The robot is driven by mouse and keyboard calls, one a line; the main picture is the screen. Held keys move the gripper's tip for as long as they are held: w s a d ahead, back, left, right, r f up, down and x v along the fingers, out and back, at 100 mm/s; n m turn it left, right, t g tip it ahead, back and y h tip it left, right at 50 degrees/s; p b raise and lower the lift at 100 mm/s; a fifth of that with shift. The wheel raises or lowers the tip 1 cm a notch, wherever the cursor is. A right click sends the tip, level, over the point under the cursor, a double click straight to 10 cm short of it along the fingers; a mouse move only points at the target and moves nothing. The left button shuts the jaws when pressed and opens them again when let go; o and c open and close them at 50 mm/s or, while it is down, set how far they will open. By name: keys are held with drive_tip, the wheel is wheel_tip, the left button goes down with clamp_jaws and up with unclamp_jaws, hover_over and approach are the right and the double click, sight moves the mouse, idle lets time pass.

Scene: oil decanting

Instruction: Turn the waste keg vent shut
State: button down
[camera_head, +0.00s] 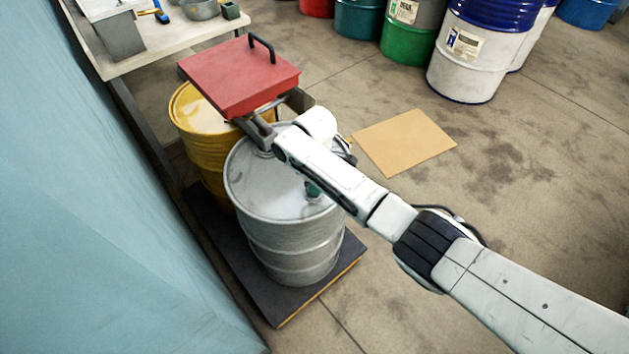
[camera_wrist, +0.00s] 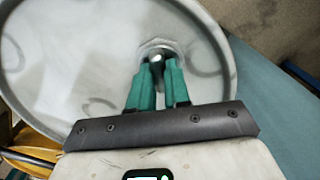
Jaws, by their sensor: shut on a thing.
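A grey metal keg (camera_head: 290,240) stands on a dark low platform, and its top (camera_wrist: 60,70) fills much of the wrist view. A small dark vent fitting with a bright round tip (camera_wrist: 157,57) sits on a pale collar in the keg's top. My gripper (camera_wrist: 160,68) has green fingers on both sides of this fitting and is shut on it. In the head view my gripper (camera_head: 312,189) is over the keg's top and mostly hidden by my arm, and the vent cannot be made out there.
A yellow drum (camera_head: 195,130) stands close behind the keg, with a red black-handled panel (camera_head: 235,75) above it. A teal wall (camera_head: 90,200) is at left, a workbench (camera_head: 150,45) behind. Other drums (camera_head: 475,60) line the back. Floor around the tan sheet (camera_head: 404,140) is clear.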

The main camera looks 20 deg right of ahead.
drive_tip(key=m+p, duration=0.1)
drive_tip(key=m, duration=0.4)
drive_tip(key=shift+m, duration=2.5)
drive_tip(key=shift+r, duration=0.1)
drive_tip(key=c, duration=1.1)
unclamp_jaws()
wheel_tip(320, 180, up, 11)
drive_tip(key=shift+f+p, duration=0.15)
drive_tip(key=shift+p, duration=0.4)
